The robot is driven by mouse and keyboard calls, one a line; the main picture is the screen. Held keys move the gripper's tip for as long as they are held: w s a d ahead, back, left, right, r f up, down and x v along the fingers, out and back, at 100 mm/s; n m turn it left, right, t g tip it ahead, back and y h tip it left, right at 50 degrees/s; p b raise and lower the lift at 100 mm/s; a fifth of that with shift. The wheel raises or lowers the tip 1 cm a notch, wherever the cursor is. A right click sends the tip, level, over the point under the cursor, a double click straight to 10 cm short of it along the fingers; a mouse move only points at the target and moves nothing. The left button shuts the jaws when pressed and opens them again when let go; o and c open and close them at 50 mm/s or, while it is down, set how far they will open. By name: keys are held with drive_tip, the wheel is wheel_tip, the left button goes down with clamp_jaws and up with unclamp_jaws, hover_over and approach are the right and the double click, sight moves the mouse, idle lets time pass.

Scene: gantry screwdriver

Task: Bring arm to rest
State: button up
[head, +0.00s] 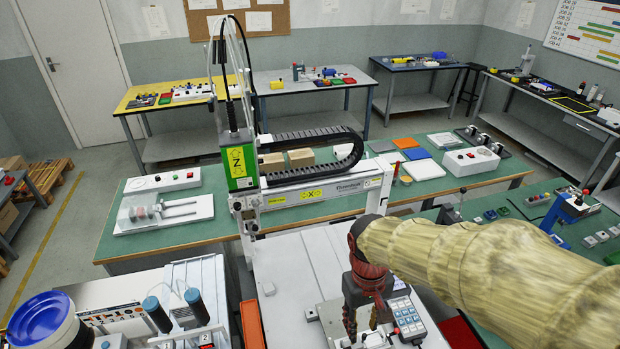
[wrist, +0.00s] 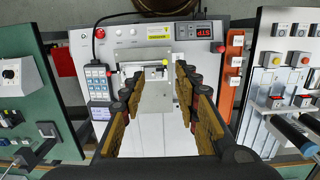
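My arm comes in from the right in the head view, its forearm covered in a tan, cloth-like sleeve. My gripper (head: 362,322) hangs pointing down over the white machine bed, beside a keypad box (head: 406,318). In the wrist view my gripper (wrist: 158,95) has its dark fingers with brown pads spread wide apart. A pale metal fixture (wrist: 157,97) shows between them, and I see no pad pressed on it. The gantry (head: 330,198) with its green Z unit (head: 240,165) stands behind my gripper in the head view.
Green benches flank the machine.

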drive_tip(key=s+d+r+m+t+b, duration=0.1)
drive_tip(key=s+d+r+t, duration=0.2)
drive_tip(key=r, duration=0.3)
drive_tip(key=s+d+r+m+t, duration=0.2)
drive_tip(key=s+d+r+t, duration=0.1)
drive_tip(key=r, duration=0.4)
drive_tip(key=shift+s+d+r+b, duration=0.3)
drive_tip(key=shift+s+d+b, duration=0.1)
drive_tip(key=shift+s+d, duration=0.3)
